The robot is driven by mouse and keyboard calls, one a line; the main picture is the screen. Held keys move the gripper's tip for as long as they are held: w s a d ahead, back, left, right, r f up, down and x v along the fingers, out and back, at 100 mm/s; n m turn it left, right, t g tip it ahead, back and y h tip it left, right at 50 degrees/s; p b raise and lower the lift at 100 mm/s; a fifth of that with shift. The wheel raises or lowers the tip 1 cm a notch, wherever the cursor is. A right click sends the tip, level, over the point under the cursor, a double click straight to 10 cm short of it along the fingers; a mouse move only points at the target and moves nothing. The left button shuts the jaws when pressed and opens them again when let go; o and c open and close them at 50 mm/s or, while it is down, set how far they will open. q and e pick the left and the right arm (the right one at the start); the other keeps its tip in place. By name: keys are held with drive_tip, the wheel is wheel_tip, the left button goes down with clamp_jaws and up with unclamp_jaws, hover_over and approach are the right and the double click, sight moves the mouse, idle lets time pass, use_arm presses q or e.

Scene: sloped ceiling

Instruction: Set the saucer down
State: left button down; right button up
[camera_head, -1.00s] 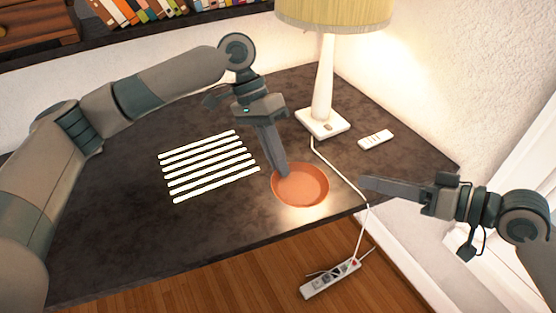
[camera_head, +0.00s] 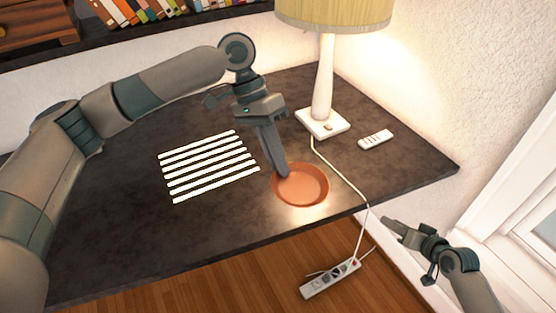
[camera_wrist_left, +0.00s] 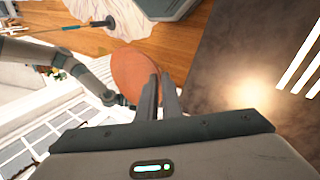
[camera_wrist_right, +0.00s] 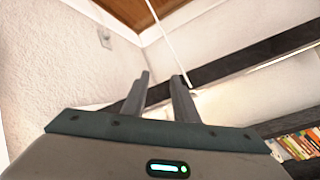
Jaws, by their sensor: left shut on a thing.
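The saucer (camera_head: 304,186) is a round terracotta-orange dish over the front right part of the dark table (camera_head: 110,225). My left gripper (camera_head: 281,172) reaches down from the left and is shut on the saucer's left rim. In the left wrist view the saucer (camera_wrist_left: 130,72) shows tilted between and beyond the nearly closed fingers (camera_wrist_left: 161,80). My right gripper (camera_head: 388,222) is off the table's front right edge, away from the saucer. Its fingers (camera_wrist_right: 161,80) are apart and empty in the right wrist view.
The lamp's cord runs over the edge to a power strip (camera_head: 330,279) on the floor. The table's left is clear.

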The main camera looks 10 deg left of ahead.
drive_tip(key=s+d+f+g+h, duration=0.1)
drive_tip(key=s+d+f+h, duration=0.1)
drive_tip(key=s+f, duration=0.7)
drive_tip(key=s+d+f+g+h, duration=0.15)
drive_tip(key=s+f, duration=0.25)
drive_tip(key=f, duration=0.8)
drive_tip(key=s+d+f+g+h, duration=0.1)
drive_tip(key=s+d+f, duration=0.1)
drive_tip(key=s+f, duration=0.7)
drive_tip(key=s+a+f+n+g, duration=0.1)
drive_tip(key=s+f, duration=0.4)
drive_tip(key=s, duration=0.6)
drive_tip(key=s+a+f+n+g, duration=0.1)
drive_tip(key=s+a+f+g, duration=0.1)
drive_tip(key=s+f, duration=0.4)
drive_tip(key=s+a+f+n+g+h, duration=0.1)
drive_tip(key=s+f, duration=0.4)
drive_tip(key=s, duration=1.2)
drive_tip(key=shift+a+f+g, duration=0.15)
drive_tip(key=shift+a+g, duration=0.6)
drive_tip(key=shift+a, duration=0.3)
use_arm(q)
drive_tip(key=shift+a, duration=0.1)
drive_tip(key=s+a+n+t+h, duration=0.1)
drive_tip(key=s+a+n+t, duration=0.2)
drive_tip(key=a+n, duration=0.4)
drive_tip(key=s+a, duration=0.1)
drive_tip(key=a, duration=0.4)
drive_tip(key=shift+s+r, duration=0.2)
drive_tip(key=shift+s, duration=0.1)
